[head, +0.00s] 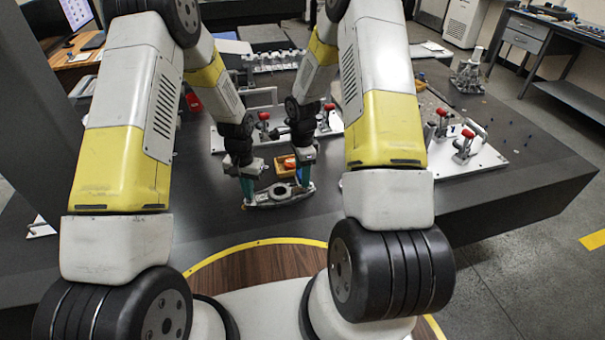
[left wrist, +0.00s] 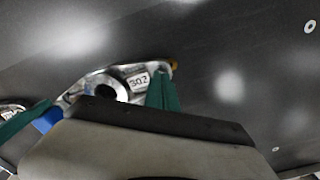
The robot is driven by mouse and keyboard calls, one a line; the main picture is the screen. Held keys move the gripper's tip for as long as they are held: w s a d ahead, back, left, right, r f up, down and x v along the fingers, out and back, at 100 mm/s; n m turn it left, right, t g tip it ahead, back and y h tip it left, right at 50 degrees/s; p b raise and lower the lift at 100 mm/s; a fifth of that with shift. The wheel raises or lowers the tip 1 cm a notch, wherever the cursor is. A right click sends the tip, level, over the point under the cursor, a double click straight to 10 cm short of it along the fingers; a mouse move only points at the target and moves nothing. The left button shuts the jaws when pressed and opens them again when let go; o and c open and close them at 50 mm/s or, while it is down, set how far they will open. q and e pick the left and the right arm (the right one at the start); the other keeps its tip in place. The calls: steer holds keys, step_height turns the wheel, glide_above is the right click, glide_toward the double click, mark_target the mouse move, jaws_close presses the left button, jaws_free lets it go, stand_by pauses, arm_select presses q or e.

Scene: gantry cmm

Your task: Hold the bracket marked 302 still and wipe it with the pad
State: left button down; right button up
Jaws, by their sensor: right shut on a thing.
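The grey metal bracket marked 302 (head: 279,195) lies low in front of me, with a round hole in its middle. My left gripper (head: 248,198) points down at the bracket's left end. Its green fingers (left wrist: 163,92) are close together by that end; whether they grip it is unclear. My right gripper (head: 306,184) is at the bracket's right end, shut on a small blue piece (left wrist: 47,119), which looks like the pad. The blue piece is next to the bracket; contact cannot be made out.
The dark table (head: 540,165) is clear at the right front.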

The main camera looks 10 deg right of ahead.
arm_select(q)
steer(key=shift+f, duration=0.65)
steer(key=shift+s+f, duration=0.15)
steer(key=shift+f, duration=0.05)
stand_by(0.7)
arm_select(e)
steer(key=shift+s+f, duration=0.1)
steer(key=shift+f, duration=1.45)
stand_by(1.1)
steer(key=shift+s, duration=0.1)
steer(key=shift+s, duration=0.4)
steer(key=shift+s, duration=0.1)
steer(key=shift+s, duration=0.35)
